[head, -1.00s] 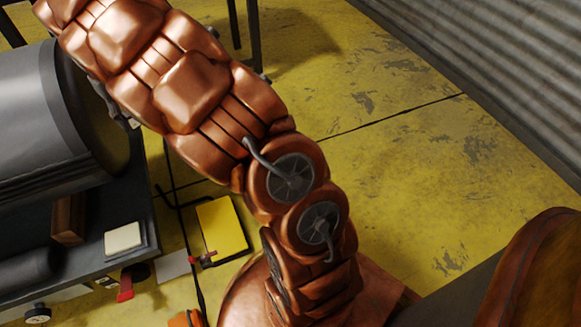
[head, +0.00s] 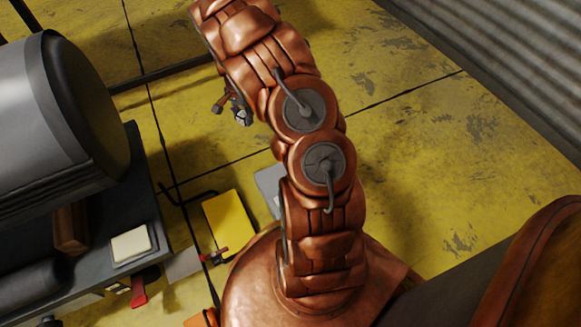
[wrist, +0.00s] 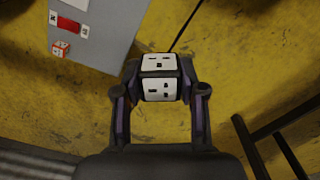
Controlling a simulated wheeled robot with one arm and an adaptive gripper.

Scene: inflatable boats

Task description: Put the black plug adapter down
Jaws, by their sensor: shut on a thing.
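The black plug adapter (wrist: 159,88), with white socket faces, sits between the two fingers of my gripper (wrist: 160,76) in the wrist view. My gripper is shut on it, and yellow floor shows beyond it. In the head view my gripper (head: 231,104) hangs to the left of my copper-coloured arm, with a small pale part of the adapter (head: 240,117) showing. The rest of the adapter is hidden there.
A dark bench (head: 182,264) with a large grey cylinder (head: 45,110) and a cream block (head: 131,245) stands at left. A yellow panel (head: 226,222) is beside it. In the wrist view a grey cabinet (wrist: 110,30) is upper left and a black frame (wrist: 262,130) at right.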

